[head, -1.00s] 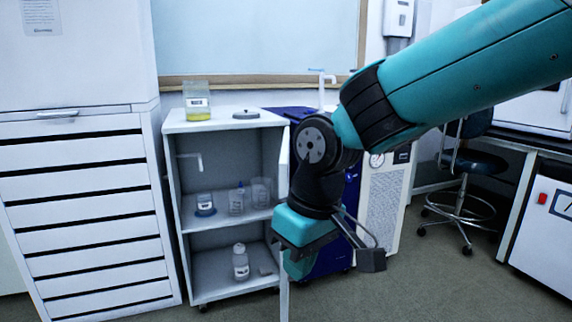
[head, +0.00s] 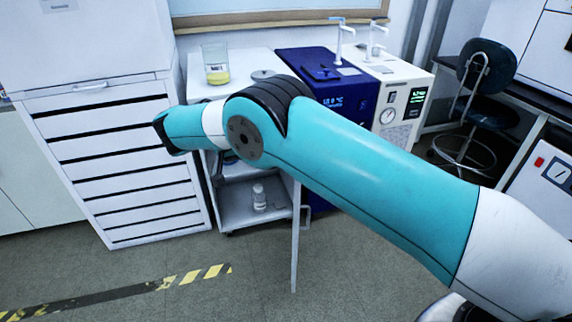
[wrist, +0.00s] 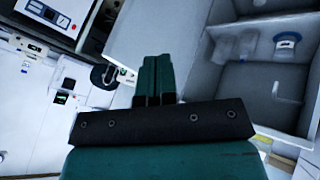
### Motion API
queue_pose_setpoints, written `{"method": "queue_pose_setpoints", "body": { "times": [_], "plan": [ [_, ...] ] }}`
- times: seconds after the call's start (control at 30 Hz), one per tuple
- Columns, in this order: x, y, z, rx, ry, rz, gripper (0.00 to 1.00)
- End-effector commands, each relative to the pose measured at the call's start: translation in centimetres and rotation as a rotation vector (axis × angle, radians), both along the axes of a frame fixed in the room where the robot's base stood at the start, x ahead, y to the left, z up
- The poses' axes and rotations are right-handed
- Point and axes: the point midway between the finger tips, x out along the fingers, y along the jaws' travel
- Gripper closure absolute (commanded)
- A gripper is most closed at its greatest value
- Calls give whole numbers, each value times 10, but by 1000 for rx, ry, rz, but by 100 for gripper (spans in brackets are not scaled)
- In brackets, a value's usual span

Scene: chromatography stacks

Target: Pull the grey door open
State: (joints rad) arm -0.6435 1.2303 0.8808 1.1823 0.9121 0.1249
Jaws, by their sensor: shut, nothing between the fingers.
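The grey door (head: 295,240) stands swung out from the right side of the open cabinet (head: 262,203). It shows nearly edge-on in the head view, with its handle (head: 306,217) on the right, outer face. My gripper (wrist: 153,64) is shut and empty in the wrist view. In the head view it is hidden behind my arm, which reaches left across the cabinet front. In the wrist view the cabinet interior (wrist: 265,85) lies to the right of the fingers. A pale panel behind the fingertips may be the door; I cannot tell whether they touch it.
A white drawer unit (head: 125,160) stands left of the cabinet. A beaker of yellow liquid (head: 216,66) is on the cabinet top, and a bottle (head: 259,197) is on its lower shelf. Blue equipment (head: 320,85) stands to the right. The floor (head: 200,295) in front is clear.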

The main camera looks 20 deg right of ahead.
Motion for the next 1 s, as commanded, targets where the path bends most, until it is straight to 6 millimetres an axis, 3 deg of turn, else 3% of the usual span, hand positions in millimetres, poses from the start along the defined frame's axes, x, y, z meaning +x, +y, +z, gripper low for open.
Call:
{"method": "queue_pose_setpoints", "body": {
  "times": [0.43,0.7,1.0],
  "plan": [
    [15,-55,-74,0,4,-2,100],
    [4,-82,-70,1,2,0,100],
    [0,-89,-71,2,0,0,100]
  ]
}}
